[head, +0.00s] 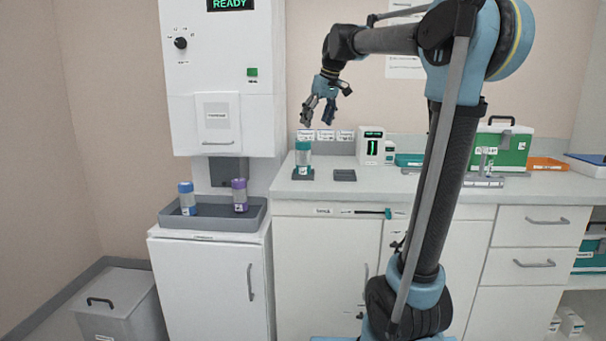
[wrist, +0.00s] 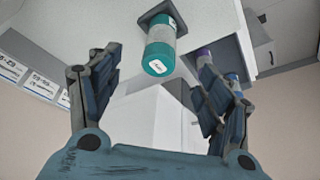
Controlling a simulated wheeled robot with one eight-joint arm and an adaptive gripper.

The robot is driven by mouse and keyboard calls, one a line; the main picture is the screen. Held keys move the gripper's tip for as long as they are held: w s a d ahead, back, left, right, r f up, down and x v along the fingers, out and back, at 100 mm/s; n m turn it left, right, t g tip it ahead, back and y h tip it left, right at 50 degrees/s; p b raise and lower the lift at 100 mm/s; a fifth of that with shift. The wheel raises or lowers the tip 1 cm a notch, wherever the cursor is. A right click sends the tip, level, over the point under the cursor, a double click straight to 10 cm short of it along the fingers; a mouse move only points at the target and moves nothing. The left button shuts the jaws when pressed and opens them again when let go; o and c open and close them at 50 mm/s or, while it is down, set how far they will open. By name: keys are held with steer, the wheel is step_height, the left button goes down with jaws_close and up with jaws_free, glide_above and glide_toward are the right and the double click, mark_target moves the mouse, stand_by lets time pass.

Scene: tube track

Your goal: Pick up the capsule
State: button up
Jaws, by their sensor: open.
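A capsule with a teal cap and teal bottom band (head: 303,158) stands upright on a small dark square base on the counter. In the wrist view the teal capsule (wrist: 160,50) shows between my fingers, farther off, its labelled cap towards the camera. My gripper (head: 318,121) is open and empty, pointing down above the capsule and slightly to its right in the head view. Its two spread fingers also show in the wrist view (wrist: 158,75). A blue-capped capsule (head: 187,198) and a purple-capped capsule (head: 239,195) stand in a grey tray (head: 212,223) at the left.
A white dispenser (head: 220,80) reading READY stands above the tray. An empty dark base (head: 345,175) sits right of the teal capsule. A small white device (head: 371,148) stands behind. A green case (head: 502,145) is farther right. Small label cards line the wall.

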mark_target(303, 141)
steer(key=shift+n, duration=0.3)
steer(key=w+a+f, duration=0.1)
steer(key=w+f, duration=0.1)
steer(key=f, duration=0.1)
steer(key=w+a+f, duration=0.1)
steer(key=a+f, duration=0.1)
steer(key=f, duration=0.1)
steer(key=w+a+f, duration=0.2)
steer(key=f, duration=0.1)
steer(key=shift+w+a+f, duration=0.1)
steer(key=shift+w+f, duration=0.2)
steer(key=shift+s+x, duration=0.2)
steer(key=shift+x, duration=1.1)
steer(key=shift+s+x, duration=0.15)
steer(key=shift+x, duration=1.2)
steer(key=shift+f, duration=0.15)
steer(key=c, duration=1.3)
